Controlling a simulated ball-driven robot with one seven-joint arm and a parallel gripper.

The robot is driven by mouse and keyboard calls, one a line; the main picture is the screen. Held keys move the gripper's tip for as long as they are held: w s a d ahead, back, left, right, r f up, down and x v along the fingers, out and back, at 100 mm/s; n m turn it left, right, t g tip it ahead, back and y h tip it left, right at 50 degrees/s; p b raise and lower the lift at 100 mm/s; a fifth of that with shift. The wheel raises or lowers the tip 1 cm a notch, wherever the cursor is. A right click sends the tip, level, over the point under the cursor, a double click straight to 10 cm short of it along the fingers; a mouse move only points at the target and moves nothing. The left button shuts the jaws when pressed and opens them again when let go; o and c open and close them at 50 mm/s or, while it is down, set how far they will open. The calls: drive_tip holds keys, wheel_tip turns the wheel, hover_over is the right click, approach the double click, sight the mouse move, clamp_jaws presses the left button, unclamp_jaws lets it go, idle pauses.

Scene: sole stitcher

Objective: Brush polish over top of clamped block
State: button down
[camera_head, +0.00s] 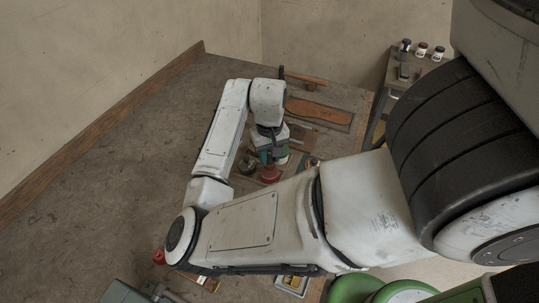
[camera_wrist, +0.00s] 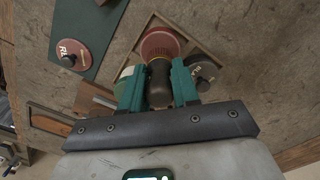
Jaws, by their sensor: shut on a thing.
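My gripper (camera_wrist: 158,84) has two teal fingers closed on the dark handle of a brush (camera_wrist: 159,88), with a yellowish band at its far end. The brush points at a round red tin (camera_wrist: 159,42) just beyond the fingers; I cannot tell whether its bristles touch it. In the head view my gripper (camera_head: 270,150) is low over the bench, just behind the red tin (camera_head: 270,174). A dark brown block (camera_wrist: 84,8) shows at the top left edge of the wrist view; I cannot tell whether it is clamped. My arm hides part of the bench in the head view.
A red lid (camera_wrist: 72,52) lies on a green mat (camera_wrist: 92,38). A brown sole (camera_head: 318,111) lies farther back. Bottles (camera_head: 421,49) stand at the right.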

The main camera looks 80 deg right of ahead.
wheel_tip(320, 180, up, 2)
drive_tip(key=shift+r+p, duration=0.2)
drive_tip(key=shift+p, duration=0.7)
drive_tip(key=shift+r, duration=1.15)
